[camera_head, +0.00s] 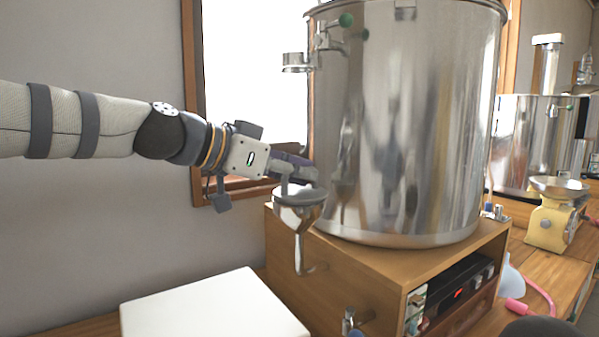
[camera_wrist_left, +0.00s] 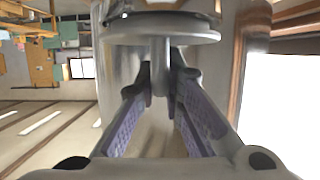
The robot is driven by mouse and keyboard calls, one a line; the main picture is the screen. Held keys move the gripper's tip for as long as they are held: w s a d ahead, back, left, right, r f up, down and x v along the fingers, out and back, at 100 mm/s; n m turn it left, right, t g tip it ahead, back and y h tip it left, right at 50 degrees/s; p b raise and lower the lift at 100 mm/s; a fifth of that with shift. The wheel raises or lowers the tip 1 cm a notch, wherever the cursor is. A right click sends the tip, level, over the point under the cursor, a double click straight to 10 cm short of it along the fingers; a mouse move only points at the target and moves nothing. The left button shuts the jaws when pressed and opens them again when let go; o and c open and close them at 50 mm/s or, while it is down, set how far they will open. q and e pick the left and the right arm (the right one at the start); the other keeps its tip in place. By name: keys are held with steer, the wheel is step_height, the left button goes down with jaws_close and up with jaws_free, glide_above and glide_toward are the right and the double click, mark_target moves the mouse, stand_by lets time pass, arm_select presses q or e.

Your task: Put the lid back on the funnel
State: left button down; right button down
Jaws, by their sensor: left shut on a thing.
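The grey round lid (camera_head: 299,195) sits at the mouth of the metal funnel (camera_head: 300,217), beside the large steel pot. My left gripper (camera_head: 299,178) is above the funnel and shut on the lid's knob. In the left wrist view, the lid's disc (camera_wrist_left: 165,28) spans the top and its knob (camera_wrist_left: 160,65) is between the fingertips of my left gripper (camera_wrist_left: 163,88). The funnel's spout hangs down in front of the wooden box. I cannot tell whether the lid is fully seated on the rim. My right gripper is not in view.
The large steel pot (camera_head: 405,120) stands on a wooden box (camera_head: 335,270), close to the right of the gripper. A white box top (camera_head: 212,310) is at lower left. A yellow scale (camera_head: 552,220) and another steel vessel (camera_head: 528,140) are at right.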

arm_select(q)
steer(key=shift+f, duration=0.35)
steer(key=c, duration=1.7)
jaws_free()
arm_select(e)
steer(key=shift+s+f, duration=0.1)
